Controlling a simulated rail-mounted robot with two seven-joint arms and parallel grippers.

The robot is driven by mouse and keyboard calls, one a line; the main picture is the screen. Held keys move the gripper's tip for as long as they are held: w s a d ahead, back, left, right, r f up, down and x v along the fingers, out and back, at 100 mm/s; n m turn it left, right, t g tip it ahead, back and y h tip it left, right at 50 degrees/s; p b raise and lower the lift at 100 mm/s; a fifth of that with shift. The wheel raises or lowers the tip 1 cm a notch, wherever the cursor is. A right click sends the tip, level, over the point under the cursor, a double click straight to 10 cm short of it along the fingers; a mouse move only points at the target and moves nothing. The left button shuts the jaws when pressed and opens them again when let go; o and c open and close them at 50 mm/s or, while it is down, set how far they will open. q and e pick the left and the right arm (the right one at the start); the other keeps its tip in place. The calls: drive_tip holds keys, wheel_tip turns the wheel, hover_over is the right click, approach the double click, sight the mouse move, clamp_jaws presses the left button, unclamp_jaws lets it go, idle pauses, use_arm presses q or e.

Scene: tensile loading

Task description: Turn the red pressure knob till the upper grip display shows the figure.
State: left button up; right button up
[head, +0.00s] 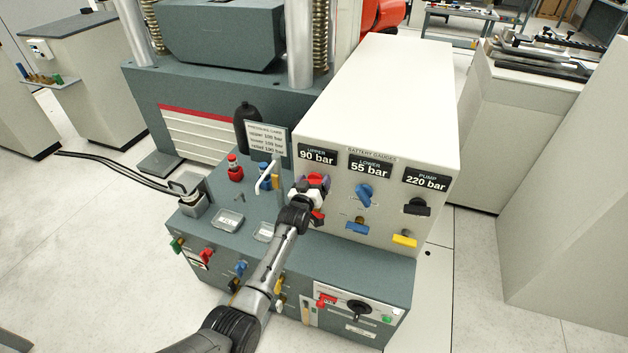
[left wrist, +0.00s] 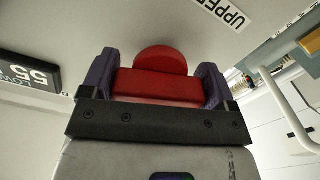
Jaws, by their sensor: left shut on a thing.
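The red pressure knob (left wrist: 160,82) is on the front of the white gauge box, under the upper display (head: 318,155). That display reads 90 bar. My left gripper (head: 314,184) is at the knob, and in the left wrist view its two purple fingers (left wrist: 160,85) stand on either side of the red bar, shut on it. In the head view the gripper hides most of the knob. The pressure card (head: 266,142) stands left of the box with lines for upper and lower values in bar; its small print is hard to read. My right gripper is in neither view.
The lower display (head: 370,167) reads 55 bar and the pump display (head: 425,179) 220 bar. A blue knob (head: 364,195), a black knob (head: 417,207), a blue lever (head: 356,227) and a yellow lever (head: 404,240) sit close to the right. A red-topped valve (head: 235,170) stands left.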

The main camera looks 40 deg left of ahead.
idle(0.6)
use_arm(q)
drive_tip(key=o, duration=0.8)
drive_tip(key=shift+s, duration=0.1)
drive_tip(key=shift+s+d+p, duration=0.15)
drive_tip(key=shift+s+p, duration=0.1)
drive_tip(key=shift+p, duration=0.05)
drive_tip(key=p+v, duration=0.3)
drive_tip(key=v, duration=1)
drive_tip(key=shift+p, duration=0.4)
